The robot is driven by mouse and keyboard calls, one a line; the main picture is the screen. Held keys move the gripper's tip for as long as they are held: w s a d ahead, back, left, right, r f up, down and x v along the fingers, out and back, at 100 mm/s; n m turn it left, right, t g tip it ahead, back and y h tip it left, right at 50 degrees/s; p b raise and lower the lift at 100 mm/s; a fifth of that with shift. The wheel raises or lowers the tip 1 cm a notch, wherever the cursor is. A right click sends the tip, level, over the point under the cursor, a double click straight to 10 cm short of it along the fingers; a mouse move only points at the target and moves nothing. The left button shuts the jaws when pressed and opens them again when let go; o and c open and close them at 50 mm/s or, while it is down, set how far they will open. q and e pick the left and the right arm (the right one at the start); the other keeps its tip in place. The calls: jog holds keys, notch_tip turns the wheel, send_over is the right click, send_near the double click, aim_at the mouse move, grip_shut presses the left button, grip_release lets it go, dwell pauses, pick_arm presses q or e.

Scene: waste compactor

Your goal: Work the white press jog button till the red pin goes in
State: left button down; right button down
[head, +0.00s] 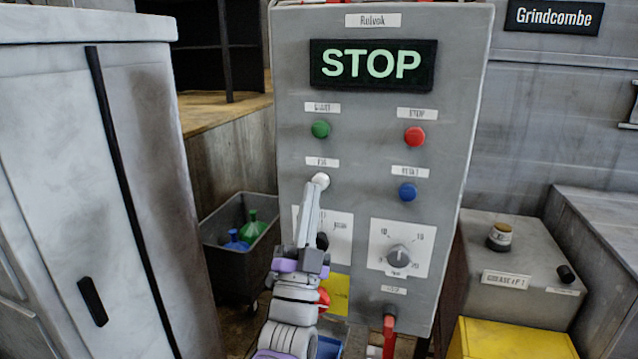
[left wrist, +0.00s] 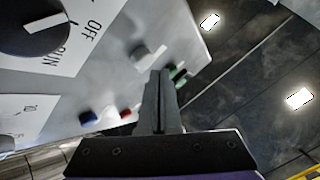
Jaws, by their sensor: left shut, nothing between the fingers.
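The white jog button (head: 322,179) is on the grey control panel, below a small label and the green button. My left gripper (head: 317,189) is shut and empty, with its fingertips at the lower edge of the white button. In the left wrist view the white button (left wrist: 150,54) lies just beyond the tips of the closed fingers (left wrist: 160,76). I cannot tell whether they touch it or whether it is pressed in. I cannot make out a red pin for certain. My right gripper is not in view.
A lit display (head: 372,64) reads STOP. Green (head: 320,129), red (head: 415,136) and blue (head: 408,192) buttons surround the white one. A dial (head: 399,257) and red handle (head: 389,336) sit lower. A grey cabinet (head: 95,190) stands left, a bin (head: 238,262) behind.

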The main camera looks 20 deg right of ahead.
pick_arm(q)
jog(key=shift+s+a+p, duration=0.15)
jog(key=shift+s+a, duration=0.55)
jog(key=shift+s, duration=0.35)
jog(key=shift+s+a+p, duration=0.15)
jog(key=shift+s+a, duration=0.55)
jog(key=shift+s, duration=0.3)
